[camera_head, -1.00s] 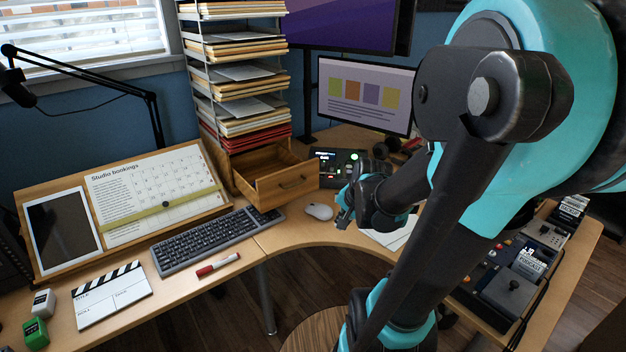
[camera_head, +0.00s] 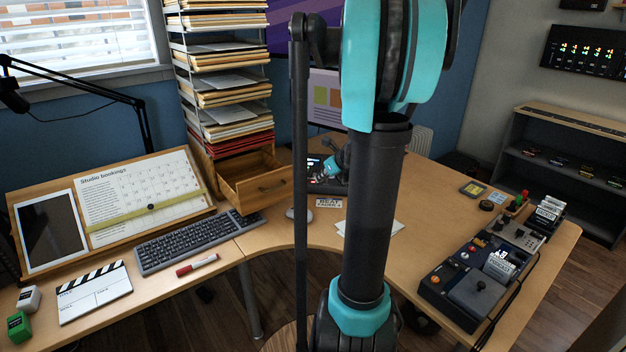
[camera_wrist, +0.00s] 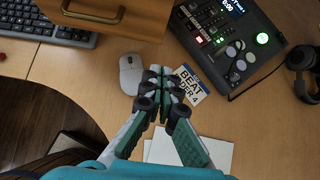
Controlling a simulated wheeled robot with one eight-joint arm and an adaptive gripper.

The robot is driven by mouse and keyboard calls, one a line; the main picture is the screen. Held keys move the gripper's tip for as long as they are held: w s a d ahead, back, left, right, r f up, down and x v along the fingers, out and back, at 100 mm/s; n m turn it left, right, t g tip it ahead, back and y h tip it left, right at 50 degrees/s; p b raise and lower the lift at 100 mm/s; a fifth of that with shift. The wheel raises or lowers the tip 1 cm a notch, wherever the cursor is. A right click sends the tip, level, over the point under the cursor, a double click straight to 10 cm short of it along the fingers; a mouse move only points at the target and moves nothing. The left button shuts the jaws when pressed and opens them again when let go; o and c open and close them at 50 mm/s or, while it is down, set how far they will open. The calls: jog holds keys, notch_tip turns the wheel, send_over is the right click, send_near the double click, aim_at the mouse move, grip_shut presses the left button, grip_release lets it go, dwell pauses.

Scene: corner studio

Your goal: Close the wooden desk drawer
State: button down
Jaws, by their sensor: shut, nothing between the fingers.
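The wooden desk drawer (camera_head: 262,190) sits at the base of the paper-tray tower and is pulled out, its empty-looking inside visible from above. Its front has a curved handle. In the wrist view the drawer front (camera_wrist: 125,18) and its metal handle fill the top left. My gripper (camera_wrist: 157,73) is shut and empty, pointing toward the desk with its fingertips together, below and to the right of the drawer front and apart from it. In the head view my gripper (camera_head: 334,165) is small, right of the drawer and partly hidden by my arm.
A white mouse (camera_wrist: 130,75) lies just left of my fingertips; a lettered card (camera_wrist: 192,84) lies right of them. A control console (camera_wrist: 228,45) stands beyond. The keyboard (camera_head: 192,242) is left of the drawer. The tray tower (camera_head: 222,85) rises above it. White paper (camera_head: 395,227) lies on the desk.

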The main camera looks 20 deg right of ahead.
send_near(299, 186)
notch_tip(299, 186, down, 3)
jog(key=w, duration=0.3)
jog(key=shift+a, duration=0.4)
jog(key=shift+w+a, duration=0.1)
jog(key=shift+w, duration=0.4)
